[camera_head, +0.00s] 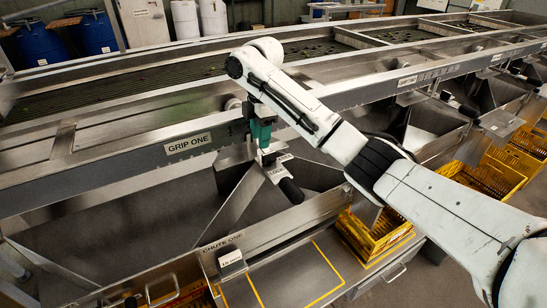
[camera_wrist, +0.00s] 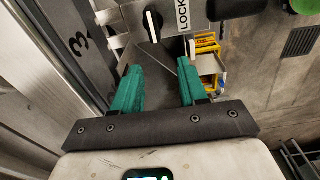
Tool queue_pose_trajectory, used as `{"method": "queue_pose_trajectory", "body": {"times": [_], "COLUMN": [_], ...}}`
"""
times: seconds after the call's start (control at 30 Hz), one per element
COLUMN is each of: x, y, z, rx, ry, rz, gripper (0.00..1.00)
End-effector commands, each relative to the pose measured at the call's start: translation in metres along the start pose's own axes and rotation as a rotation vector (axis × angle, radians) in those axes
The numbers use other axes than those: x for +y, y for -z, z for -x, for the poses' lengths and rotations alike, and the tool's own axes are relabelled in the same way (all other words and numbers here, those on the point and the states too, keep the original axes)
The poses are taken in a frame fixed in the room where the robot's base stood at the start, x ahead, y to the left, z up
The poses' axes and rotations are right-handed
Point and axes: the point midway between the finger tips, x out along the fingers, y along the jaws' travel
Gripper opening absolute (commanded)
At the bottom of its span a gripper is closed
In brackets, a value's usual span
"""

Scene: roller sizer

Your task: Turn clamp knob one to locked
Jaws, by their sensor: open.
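My gripper (camera_head: 262,133) is in the middle of the head view, pointing down beside the machine's long steel rail. In the wrist view my gripper (camera_wrist: 159,72) has its two green fingers wide apart, with nothing between them. A black knob (camera_wrist: 152,25) with a white pointer mark stands at the top of the wrist view, beyond the fingertips and apart from them. The pointer looks roughly upright in that picture. A white plate reading "LOCK" (camera_wrist: 183,17), partly cut off, is just right of the knob. In the head view I cannot pick out the knob for certain.
The rail with the "GRIP ONE" plate (camera_head: 188,143) runs left of my gripper. A black handle (camera_head: 291,190) sticks out below it. A "CHUTE ONE" panel (camera_head: 222,244) and a yellow crate (camera_head: 372,232) are lower down. A green button (camera_wrist: 305,5) shows at the wrist view's top right.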

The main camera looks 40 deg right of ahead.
Motion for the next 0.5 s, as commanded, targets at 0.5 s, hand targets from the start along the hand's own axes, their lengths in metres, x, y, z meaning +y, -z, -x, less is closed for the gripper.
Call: {"method": "queue_pose_trajectory", "body": {"times": [0.5], "x": [0.006], "y": [-0.045], "z": [0.001], "rx": [-0.057], "ry": [0.022], "rz": [0.024], "gripper": [0.43]}}
